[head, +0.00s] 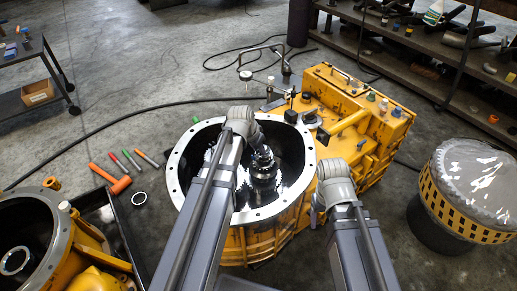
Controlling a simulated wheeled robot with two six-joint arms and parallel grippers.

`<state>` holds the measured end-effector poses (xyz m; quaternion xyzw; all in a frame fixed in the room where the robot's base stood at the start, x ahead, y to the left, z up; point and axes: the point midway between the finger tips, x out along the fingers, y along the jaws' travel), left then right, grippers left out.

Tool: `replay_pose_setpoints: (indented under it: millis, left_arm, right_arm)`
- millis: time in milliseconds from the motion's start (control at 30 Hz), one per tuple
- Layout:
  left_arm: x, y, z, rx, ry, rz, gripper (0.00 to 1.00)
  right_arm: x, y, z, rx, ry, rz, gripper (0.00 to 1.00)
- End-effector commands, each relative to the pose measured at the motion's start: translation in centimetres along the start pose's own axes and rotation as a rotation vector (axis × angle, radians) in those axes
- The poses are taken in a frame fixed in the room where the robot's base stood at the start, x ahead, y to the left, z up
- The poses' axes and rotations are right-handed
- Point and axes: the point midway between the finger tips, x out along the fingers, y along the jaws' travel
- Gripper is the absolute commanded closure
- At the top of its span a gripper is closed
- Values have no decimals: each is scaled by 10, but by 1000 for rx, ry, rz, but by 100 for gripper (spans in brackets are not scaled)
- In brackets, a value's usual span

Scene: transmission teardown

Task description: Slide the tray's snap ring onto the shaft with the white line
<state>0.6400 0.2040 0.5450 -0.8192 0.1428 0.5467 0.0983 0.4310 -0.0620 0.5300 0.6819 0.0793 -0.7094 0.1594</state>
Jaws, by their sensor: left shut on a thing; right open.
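The big round yellow housing (172,186) stands open in the middle. Inside it a dark, stepped shaft (263,180) stands upright; I cannot make out a white line on it. My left gripper (262,148) points down at the shaft's top, mostly hidden by its own wrist. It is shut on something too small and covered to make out. My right gripper (317,208) is at the housing's right rim, open, largely hidden behind its wrist. A black tray (127,240) lies left of the housing. I cannot pick out a snap ring in it.
A pale ring (138,198) and several coloured-handled tools (121,186) lie by the tray. Another yellow housing (62,240) stands at lower left. A yellow gearbox block (350,115) adjoins the housing behind. A drum (440,225) stands right; cables cross the floor.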

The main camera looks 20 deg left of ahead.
Motion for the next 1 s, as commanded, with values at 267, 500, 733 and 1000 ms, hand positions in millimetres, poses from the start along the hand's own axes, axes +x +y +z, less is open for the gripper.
replay_pose_setpoints:
  millis: [267,500,733,1000]
  left_arm:
    - [10,0,4,0,0,0,100]
    - [10,0,4,0,0,0,53]
    - [10,0,4,0,0,0,36]
    - [10,0,4,0,0,0,17]
  right_arm:
    - [11,-2,-1,-2,1,-1,30]
    - [11,-2,-1,-2,1,-2,30]
    - [11,-2,-1,-2,1,-2,30]
    - [11,-2,-1,-2,1,-2,30]
